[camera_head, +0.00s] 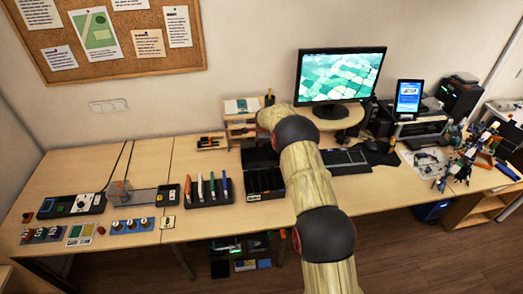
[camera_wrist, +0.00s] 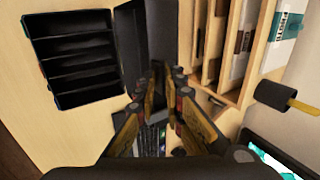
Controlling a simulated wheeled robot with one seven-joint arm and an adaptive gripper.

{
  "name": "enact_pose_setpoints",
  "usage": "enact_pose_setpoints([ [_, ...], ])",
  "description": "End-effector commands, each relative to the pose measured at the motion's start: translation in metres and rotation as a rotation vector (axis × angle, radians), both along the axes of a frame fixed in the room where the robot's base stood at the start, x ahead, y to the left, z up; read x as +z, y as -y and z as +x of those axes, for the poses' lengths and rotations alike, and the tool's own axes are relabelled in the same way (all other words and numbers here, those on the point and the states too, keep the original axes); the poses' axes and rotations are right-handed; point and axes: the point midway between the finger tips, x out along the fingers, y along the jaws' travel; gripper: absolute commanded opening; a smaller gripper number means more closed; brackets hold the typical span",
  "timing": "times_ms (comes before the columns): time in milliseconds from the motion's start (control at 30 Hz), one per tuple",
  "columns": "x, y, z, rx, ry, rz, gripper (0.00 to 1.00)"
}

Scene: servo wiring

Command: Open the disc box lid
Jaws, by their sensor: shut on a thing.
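The black disc box (camera_head: 265,183) stands open on the desk, and its slotted inside shows. In the wrist view the box (camera_wrist: 76,62) is at upper left, with several dividers in it. Its dark lid (camera_head: 258,158) is raised at the box's back side. The lid (camera_wrist: 131,45) shows in the wrist view as a dark panel right of the box. My gripper (camera_wrist: 167,77) has its fingertips at the lid's edge, shut on it; the exact contact is dark and hard to make out. In the head view my arm hides the gripper.
A wooden shelf rack (camera_head: 240,125) stands behind the box, close to my gripper; it also shows in the wrist view (camera_wrist: 236,50). A tool holder (camera_head: 208,192) is left of the box. A keyboard (camera_head: 344,162) and monitor (camera_head: 340,76) are to the right.

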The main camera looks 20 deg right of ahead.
Motion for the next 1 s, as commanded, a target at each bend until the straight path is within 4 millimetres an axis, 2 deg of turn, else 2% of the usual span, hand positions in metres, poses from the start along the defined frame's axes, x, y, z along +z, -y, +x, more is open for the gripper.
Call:
enact_pose_setpoints([
  [233, -0.0027, 0.0021, 0.0075, 0.0, -0.001, 0.0, 0.0],
  [667, -0.0019, 0.0023, 0.0082, 0.0, -0.002, 0.001, 0.0],
  [700, -0.0019, 0.0023, 0.0082, 0.0, -0.002, 0.001, 0.11],
  [900, -0.0016, 0.0023, 0.0083, 0.0, -0.002, 0.001, 0.22],
  [1000, -0.0013, 0.0023, 0.0083, 0.0, -0.002, 0.001, 0.23],
])
